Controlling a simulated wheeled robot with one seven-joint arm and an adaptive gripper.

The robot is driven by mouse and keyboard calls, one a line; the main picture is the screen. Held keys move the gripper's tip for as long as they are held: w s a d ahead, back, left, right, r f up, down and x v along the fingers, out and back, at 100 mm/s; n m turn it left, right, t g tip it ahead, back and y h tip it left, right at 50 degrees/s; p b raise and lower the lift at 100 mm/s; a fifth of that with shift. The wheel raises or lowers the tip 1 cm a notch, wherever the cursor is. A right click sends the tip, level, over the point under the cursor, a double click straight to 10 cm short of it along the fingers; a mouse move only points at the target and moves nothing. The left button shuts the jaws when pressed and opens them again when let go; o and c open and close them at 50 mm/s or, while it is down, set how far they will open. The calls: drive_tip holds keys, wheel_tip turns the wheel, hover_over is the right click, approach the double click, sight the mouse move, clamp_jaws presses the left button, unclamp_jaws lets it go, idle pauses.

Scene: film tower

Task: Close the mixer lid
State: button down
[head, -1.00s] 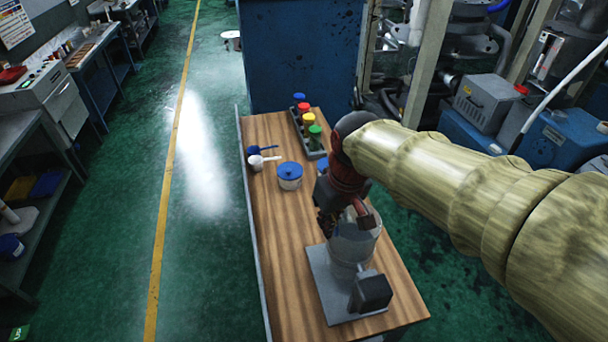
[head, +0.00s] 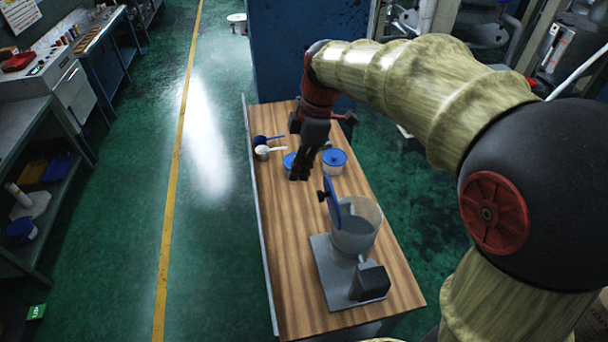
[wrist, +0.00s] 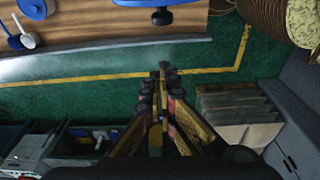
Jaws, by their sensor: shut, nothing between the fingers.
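The mixer (head: 368,282) stands at the near end of the wooden table, with a translucent bowl (head: 357,233) on its grey base. Its blue lid (head: 333,201) stands open, steeply tilted up at the bowl's far-left side, with a dark knob facing left. In the wrist view a blue disc with a dark knob, which looks like the lid (wrist: 160,3), is cut off by the top edge. My gripper (head: 298,177) is shut and empty, beyond and left of the lid, apart from it. Its fingers also show in the wrist view (wrist: 163,68).
A blue-lidded tub (head: 334,162) and another blue round thing (head: 289,160), partly hidden by my gripper, stand beyond the mixer. A white scoop (head: 265,150) and a blue scoop (head: 262,139) lie at the far left. The table's (head: 290,262) left side is clear.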

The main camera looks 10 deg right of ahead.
wheel_tip(320, 180, down, 8)
drive_tip(key=d+p, duration=0.1)
drive_tip(key=d, duration=0.1)
idle(0.3)
drive_tip(key=shift+d+r, duration=0.1)
drive_tip(key=shift+d, duration=0.1)
drive_tip(key=shift+w, duration=0.15)
